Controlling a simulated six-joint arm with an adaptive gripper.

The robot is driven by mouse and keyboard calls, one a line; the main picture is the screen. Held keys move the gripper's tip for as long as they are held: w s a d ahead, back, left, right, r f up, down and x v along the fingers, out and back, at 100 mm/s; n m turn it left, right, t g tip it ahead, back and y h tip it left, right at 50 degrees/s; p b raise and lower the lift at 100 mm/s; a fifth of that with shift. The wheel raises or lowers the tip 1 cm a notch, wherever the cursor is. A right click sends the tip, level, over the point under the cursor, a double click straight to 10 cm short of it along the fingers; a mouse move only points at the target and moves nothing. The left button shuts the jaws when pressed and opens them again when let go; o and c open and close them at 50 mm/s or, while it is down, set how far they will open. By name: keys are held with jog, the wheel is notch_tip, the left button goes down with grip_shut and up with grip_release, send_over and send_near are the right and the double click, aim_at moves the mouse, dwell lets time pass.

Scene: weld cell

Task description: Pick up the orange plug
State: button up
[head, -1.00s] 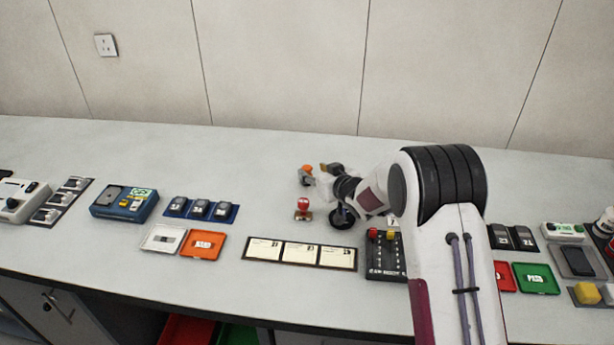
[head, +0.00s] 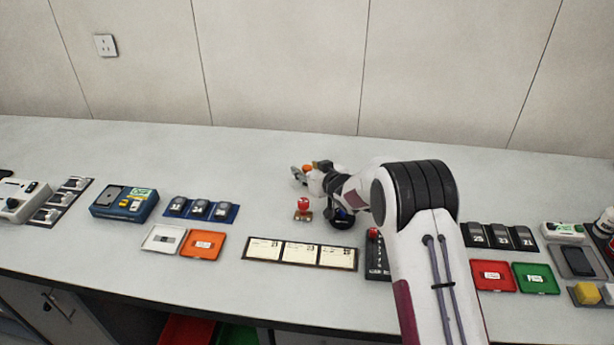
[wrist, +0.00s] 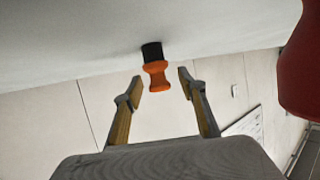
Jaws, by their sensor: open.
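The orange plug (wrist: 156,74) has a waisted orange body and a black end (wrist: 152,51). In the wrist view it lies between and slightly beyond the tips of my gripper (wrist: 160,79), whose two fingers are spread apart with nothing held. The black end is against the pale bench surface. In the head view an orange patch of the plug (head: 309,168) shows at my gripper (head: 298,174), which hides most of it.
A red-topped piece (head: 304,204) stands on the bench just in front of my gripper. A large red shape (wrist: 302,68) fills the wrist view's right edge. A framed row of cards (head: 300,253) lies nearer the bench's front. The bench behind is clear.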

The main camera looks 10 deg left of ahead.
aim_at(307, 168)
dwell(0.4)
jog(key=c, duration=1.1)
jog(key=shift+o, duration=0.2)
jog(key=shift+r, duration=0.1)
jog(key=shift+r, duration=4.9)
